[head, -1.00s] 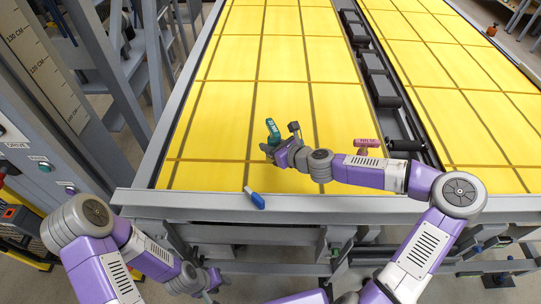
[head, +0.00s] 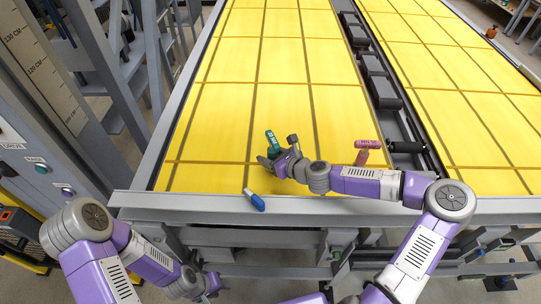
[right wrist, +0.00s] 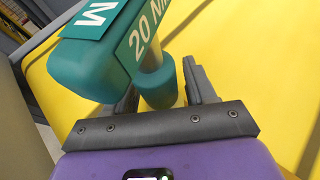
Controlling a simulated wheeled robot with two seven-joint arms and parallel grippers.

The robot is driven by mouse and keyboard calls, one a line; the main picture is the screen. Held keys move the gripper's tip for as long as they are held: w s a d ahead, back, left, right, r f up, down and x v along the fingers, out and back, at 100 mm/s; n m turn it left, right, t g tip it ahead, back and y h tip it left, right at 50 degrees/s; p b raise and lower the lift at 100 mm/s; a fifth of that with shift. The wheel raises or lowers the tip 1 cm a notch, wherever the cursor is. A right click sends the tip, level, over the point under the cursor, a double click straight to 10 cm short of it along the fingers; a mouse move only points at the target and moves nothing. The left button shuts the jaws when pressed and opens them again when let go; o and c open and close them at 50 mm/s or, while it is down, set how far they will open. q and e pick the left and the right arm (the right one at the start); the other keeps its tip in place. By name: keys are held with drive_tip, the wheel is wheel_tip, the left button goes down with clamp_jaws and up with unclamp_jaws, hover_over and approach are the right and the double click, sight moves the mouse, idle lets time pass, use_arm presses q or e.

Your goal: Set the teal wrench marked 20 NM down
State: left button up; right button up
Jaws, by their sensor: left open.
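The teal wrench (head: 272,141) stands roughly upright at the near left of the yellow panelled surface (head: 215,120). In the right wrist view its teal head (right wrist: 110,45) shows the 20 NM label. My right gripper (head: 270,160) has its fingers on both sides of the teal stem, and appears shut on it. I cannot tell whether the wrench's foot touches the surface. My left gripper (head: 208,287) is low at the front, below the surface's edge, open and empty.
A pink wrench-like tool (head: 367,146) stands right of my right gripper, behind my forearm. A blue marker-like object (head: 254,200) lies by the grey front edge (head: 180,205). Dark blocks (head: 381,92) line the central channel. The yellow surface beyond is clear.

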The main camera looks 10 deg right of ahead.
drive_tip(key=shift+r, duration=0.2)
drive_tip(key=shift+s+d+r, duration=0.1)
drive_tip(key=shift+s+d, duration=0.15)
drive_tip(key=p+v, duration=0.2)
drive_tip(key=v, duration=0.9)
drive_tip(key=shift+s, duration=0.2)
